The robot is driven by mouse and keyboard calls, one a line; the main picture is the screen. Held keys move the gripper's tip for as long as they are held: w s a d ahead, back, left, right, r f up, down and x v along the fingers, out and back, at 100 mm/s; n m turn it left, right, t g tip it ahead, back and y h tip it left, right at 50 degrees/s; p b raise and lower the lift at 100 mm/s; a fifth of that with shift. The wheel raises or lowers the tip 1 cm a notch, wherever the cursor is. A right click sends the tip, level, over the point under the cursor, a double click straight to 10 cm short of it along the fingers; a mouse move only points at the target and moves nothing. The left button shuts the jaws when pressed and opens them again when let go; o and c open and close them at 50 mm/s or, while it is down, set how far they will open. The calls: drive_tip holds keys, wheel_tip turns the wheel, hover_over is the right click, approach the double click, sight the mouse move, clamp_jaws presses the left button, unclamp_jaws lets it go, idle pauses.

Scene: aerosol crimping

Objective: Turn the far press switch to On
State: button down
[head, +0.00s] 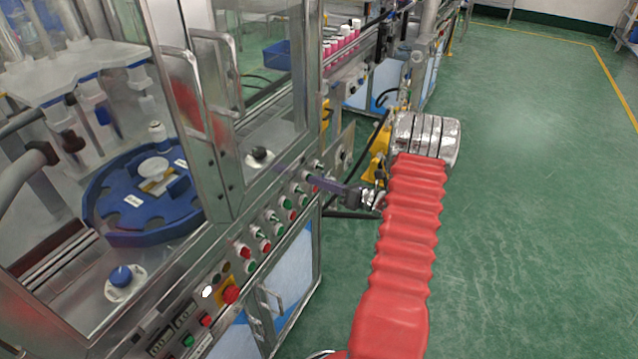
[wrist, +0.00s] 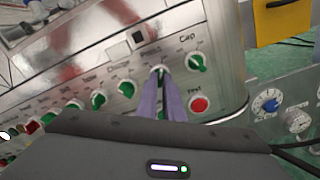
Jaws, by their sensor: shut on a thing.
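The far press switch (wrist: 159,69) is a small rotary knob on the sloping steel panel, in the upper row beside the switch labelled Cap. Its label is too blurred to read surely, and the fingers hide most of it, so I cannot tell its setting. My gripper (wrist: 161,78) has its two purple fingers shut on this knob. In the head view my gripper (head: 312,180) reaches in from the right and meets the far end of the panel.
The Cap switch (wrist: 195,62) is a green knob just right of the fingers. A red button (wrist: 199,105) sits below it. More green switches (wrist: 127,88) run along the panel to the left. Green floor (head: 520,200) is open.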

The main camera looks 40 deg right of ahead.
drive_tip(key=shift+f, duration=0.2)
drive_tip(key=c, duration=1.9)
unclamp_jaws()
drive_tip(key=shift+r, duration=0.15)
drive_tip(key=shift+s+d, duration=0.1)
drive_tip(key=v, duration=1.3)
drive_tip(key=shift+s, duration=0.35)
